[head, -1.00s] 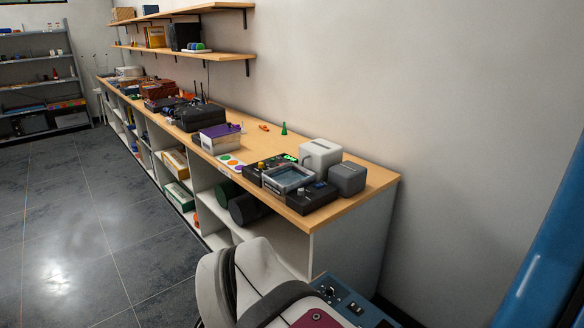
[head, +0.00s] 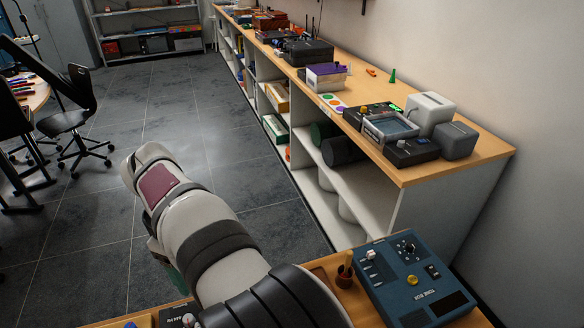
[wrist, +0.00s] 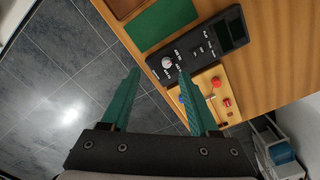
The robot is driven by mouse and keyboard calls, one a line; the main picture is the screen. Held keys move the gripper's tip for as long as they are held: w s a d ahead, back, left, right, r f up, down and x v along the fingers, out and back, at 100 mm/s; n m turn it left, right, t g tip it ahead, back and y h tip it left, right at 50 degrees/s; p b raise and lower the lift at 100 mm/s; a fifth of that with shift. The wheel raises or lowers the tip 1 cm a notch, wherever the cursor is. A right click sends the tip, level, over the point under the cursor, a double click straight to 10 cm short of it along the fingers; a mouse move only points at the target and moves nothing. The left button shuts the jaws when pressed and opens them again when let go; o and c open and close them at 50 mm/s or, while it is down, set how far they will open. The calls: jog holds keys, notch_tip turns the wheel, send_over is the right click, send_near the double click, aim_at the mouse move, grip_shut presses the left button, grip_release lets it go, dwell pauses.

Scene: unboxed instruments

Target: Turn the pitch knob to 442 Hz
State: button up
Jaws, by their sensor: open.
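A black device (wrist: 212,48) with small white lettering lies on the wooden top in the wrist view. A round white knob (wrist: 167,62) sits near its left end, and a dark display (wrist: 232,32) is at its right end. Part of a dark device with a pale knob (head: 188,317) also shows at the bottom edge of the head view, mostly cut off. My gripper (wrist: 158,72) has two green fingers spread apart, with nothing between them. The knob appears near the right fingertip, beyond it. The knob's setting is too small to read.
A yellow board with a red-topped lever (wrist: 216,83) lies beside the black device, partly behind the right finger. A green panel (wrist: 165,22) lies on its other side. A blue device (head: 410,280) stands at the right in the head view. Tiled floor (wrist: 60,70) lies left.

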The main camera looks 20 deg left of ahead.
aim_at(186, 316)
jog(key=s+a+f+n, duration=0.2)
jog(key=s+a+n, duration=0.1)
jog(key=a, duration=0.2)
jog(key=shift+m, duration=0.3)
jog(key=f, duration=1.5)
jog(key=shift+w+d+f, duration=0.2)
jog(key=shift+w+f, duration=0.05)
jog(key=shift+f, duration=0.05)
grip_shut()
